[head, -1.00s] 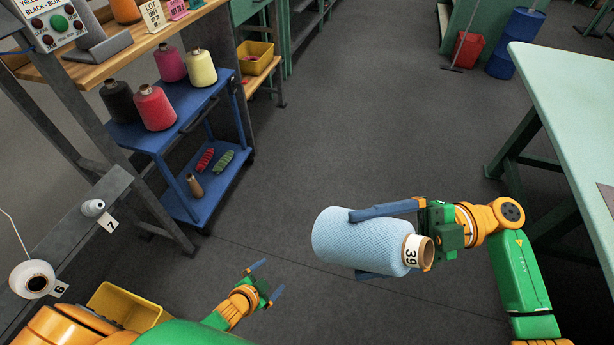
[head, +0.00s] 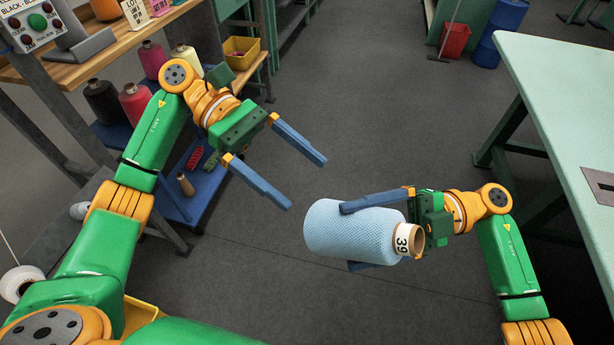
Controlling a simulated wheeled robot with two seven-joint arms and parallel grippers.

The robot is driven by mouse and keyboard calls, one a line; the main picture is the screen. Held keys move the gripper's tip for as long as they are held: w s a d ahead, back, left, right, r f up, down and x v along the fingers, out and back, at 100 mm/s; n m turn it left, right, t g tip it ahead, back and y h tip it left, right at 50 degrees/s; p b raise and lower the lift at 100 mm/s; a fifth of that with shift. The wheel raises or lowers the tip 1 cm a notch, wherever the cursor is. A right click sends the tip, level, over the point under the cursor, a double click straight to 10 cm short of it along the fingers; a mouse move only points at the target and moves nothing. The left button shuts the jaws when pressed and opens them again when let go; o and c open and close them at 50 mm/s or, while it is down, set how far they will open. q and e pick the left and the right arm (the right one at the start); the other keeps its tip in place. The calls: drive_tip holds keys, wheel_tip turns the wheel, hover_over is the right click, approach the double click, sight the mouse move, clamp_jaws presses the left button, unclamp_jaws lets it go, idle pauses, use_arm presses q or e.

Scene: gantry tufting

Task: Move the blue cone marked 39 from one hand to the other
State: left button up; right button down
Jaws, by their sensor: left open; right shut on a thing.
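The light blue cone marked 39 (head: 345,227) is held in the air over the floor, lying roughly on its side. Its labelled narrow end points right, towards my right gripper's palm. My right gripper (head: 352,236) is shut on the cone, with one finger along its upper side and the other mostly hidden behind its lower side. My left gripper (head: 307,182) is open and empty, up and left of the cone. Its fingers point down and right, and they appear apart from the cone.
A blue cart (head: 193,205) with several yarn cones stands at the left, partly hidden behind my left arm. A wooden bench (head: 130,42) is above it. A pale green table (head: 565,110) is at the right. The floor (head: 370,110) between them is clear.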

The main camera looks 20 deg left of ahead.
sight(347, 216)
use_arm(q)
drive_tip(key=x, duration=1.2)
use_arm(e)
drive_tip(key=shift+w, duration=0.1)
use_arm(q)
drive_tip(key=shift+w, duration=0.1)
